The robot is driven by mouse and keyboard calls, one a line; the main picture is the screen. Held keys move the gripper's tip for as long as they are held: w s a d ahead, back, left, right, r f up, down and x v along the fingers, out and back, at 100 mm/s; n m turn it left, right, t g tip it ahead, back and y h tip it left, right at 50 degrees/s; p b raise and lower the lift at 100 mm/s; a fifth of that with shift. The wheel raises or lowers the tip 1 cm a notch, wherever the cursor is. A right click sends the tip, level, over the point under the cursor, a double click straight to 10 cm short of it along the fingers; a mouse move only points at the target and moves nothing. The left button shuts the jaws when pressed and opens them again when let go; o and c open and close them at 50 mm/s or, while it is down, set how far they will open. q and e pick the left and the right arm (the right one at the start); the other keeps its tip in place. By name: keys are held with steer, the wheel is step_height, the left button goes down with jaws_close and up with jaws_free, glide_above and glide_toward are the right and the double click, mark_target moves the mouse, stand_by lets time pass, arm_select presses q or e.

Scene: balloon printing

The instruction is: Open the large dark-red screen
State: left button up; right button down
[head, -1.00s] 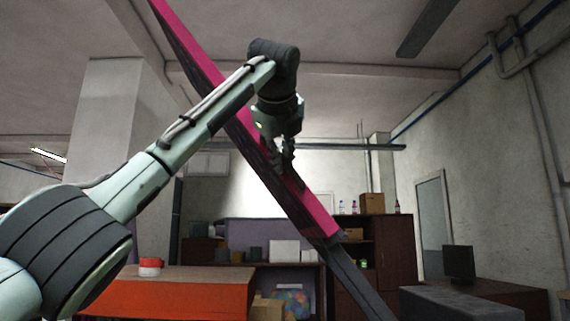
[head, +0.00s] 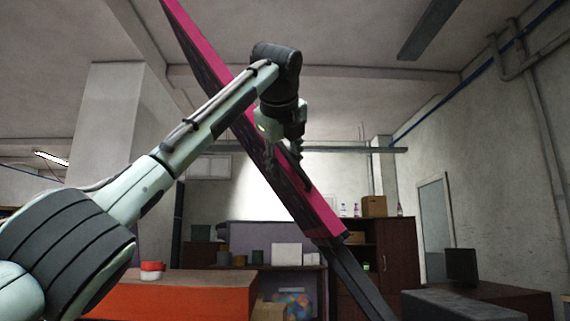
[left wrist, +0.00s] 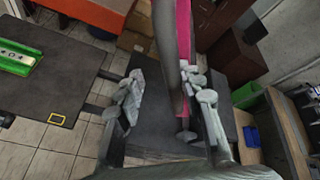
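The large screen (head: 296,206) is a long slanted panel with a bright pink edge and a dark face, running from top left to lower middle in the head view. Its pink edge also shows in the left wrist view (left wrist: 184,30). My left gripper (head: 284,154) is at the lower half of the panel. In the left wrist view its fingers (left wrist: 165,100) are spread wide, with the panel's edge between them, closer to the right finger. I cannot tell whether that finger touches it. My right gripper is in neither view.
A dark post (head: 355,280) continues below the panel. An orange-fronted counter (head: 180,298) with a red-and-white container (head: 152,270) stands at left. A dark cabinet (head: 396,250) and a monitor (head: 462,266) are at right. A green-edged tray (left wrist: 18,57) lies on a dark table.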

arm_select(q)
steer(key=shift+a, duration=0.1)
steer(key=d+v, duration=0.1)
steer(key=v, duration=1.1)
steer(key=shift+a, duration=0.45)
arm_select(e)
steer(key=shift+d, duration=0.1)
arm_select(q)
steer(key=shift+r, duration=0.1)
